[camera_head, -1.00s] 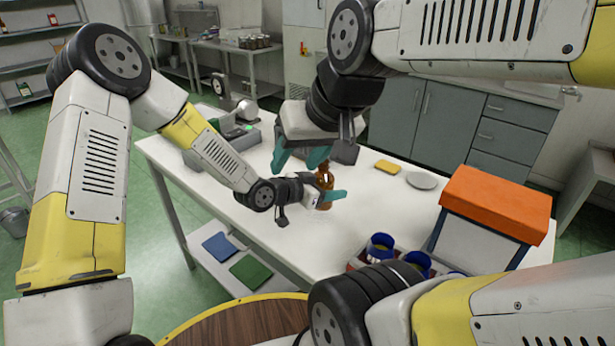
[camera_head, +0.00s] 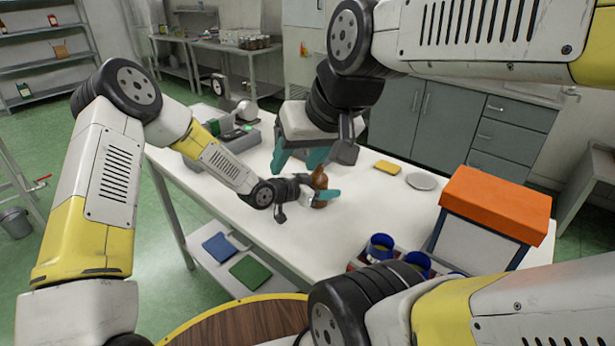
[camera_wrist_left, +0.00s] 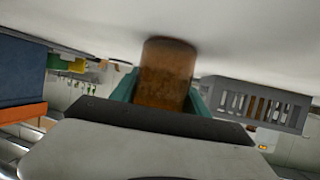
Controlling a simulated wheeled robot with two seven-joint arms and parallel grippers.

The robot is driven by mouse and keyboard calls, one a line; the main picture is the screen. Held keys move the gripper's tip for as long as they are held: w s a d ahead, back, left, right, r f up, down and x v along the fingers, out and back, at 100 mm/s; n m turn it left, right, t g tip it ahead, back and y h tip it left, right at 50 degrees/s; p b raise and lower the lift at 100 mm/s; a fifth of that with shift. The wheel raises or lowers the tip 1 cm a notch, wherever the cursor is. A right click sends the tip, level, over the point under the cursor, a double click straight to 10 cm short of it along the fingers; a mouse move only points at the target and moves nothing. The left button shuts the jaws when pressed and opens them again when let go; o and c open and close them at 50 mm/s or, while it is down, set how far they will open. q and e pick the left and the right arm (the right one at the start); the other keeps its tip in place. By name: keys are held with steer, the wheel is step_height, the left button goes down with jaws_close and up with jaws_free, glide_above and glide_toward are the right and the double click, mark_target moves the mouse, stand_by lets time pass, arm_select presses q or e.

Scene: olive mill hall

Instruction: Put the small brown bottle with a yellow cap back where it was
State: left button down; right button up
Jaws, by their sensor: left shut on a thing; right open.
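The small brown bottle (camera_head: 319,179) is over the white table, below and just right of my right gripper. My left gripper (camera_head: 322,193) is shut on it, with a teal finger in front of the bottle. In the left wrist view the bottle (camera_wrist_left: 165,72) stands between the teal fingers, its end close to the white table surface; I cannot tell if it touches. The yellow cap cannot be made out. My right gripper (camera_head: 300,158) is open and empty, pointing down above the table.
On the white table (camera_head: 290,235) are a yellow sponge-like block (camera_head: 387,167), a pale round dish (camera_head: 421,181), a box with an orange lid (camera_head: 495,205), blue-rimmed cups (camera_head: 380,246) at the front right, and grey equipment (camera_head: 225,140) at the back left.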

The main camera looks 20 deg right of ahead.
arm_select(q)
steer(key=c, duration=0.6)
jaws_free()
steer(key=shift+o, duration=0.2)
